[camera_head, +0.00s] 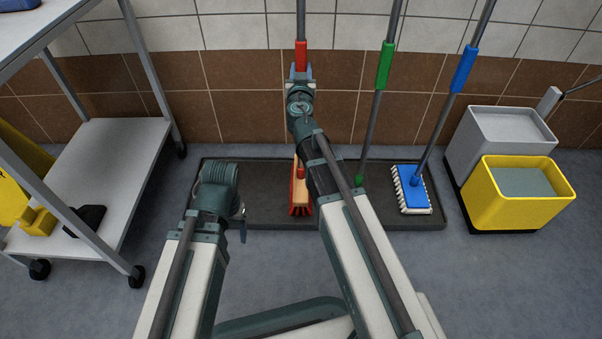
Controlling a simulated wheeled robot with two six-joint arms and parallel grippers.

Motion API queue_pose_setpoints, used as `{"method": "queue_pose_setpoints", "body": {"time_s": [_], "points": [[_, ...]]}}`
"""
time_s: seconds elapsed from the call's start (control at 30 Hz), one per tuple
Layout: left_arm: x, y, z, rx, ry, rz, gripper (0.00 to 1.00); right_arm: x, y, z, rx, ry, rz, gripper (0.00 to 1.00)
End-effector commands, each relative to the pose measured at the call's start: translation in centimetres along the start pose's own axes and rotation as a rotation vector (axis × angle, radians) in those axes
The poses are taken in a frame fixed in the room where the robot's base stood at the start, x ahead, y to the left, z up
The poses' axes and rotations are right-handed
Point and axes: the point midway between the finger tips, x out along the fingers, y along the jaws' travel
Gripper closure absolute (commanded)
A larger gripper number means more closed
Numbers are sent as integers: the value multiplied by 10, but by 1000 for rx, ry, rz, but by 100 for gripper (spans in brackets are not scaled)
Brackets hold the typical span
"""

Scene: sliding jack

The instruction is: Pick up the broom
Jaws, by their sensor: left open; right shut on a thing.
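The broom shows a grey pole with a red grip (301,55) at the top and a wooden head with red bristles (300,210) low down. My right gripper (301,73) is shut on the pole at the lower end of the red grip. The broom is upright, and my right arm hides the middle of its pole. The head is over or on the dark tray (262,217); I cannot tell whether it touches. My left gripper (243,232) is open and empty, pointing down left of the broom head, mostly hidden by its own wrist.
A green-gripped pole (385,66) and a blue mop (411,190) stand on the tray right of the broom. A yellow and grey bucket cart (520,205) is at the right. A grey shelf trolley (95,170) stands at the left. A tiled wall (240,100) is close behind.

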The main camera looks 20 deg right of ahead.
Motion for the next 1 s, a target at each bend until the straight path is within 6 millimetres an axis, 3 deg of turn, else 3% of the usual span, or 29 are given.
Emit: {"method": "queue_pose_setpoints", "body": {"time_s": [0.03, 0.1, 0.67, 1.0], "points": [[0, 0, 0, 0, 0, 0, 25, 0, 0, 0, 0, 0, 0, 88], [0, 0, 0, 0, 0, 0, 25, 0, 0, 0, 0, 0, 0, 100], [-2, 0, 0, 0, 0, 0, 25, 0, 0, -2, -1, 0, 0, 100], [-17, -2, 1, 2, -1, 0, 25, -1, -2, -17, -1, 0, 1, 100]]}}
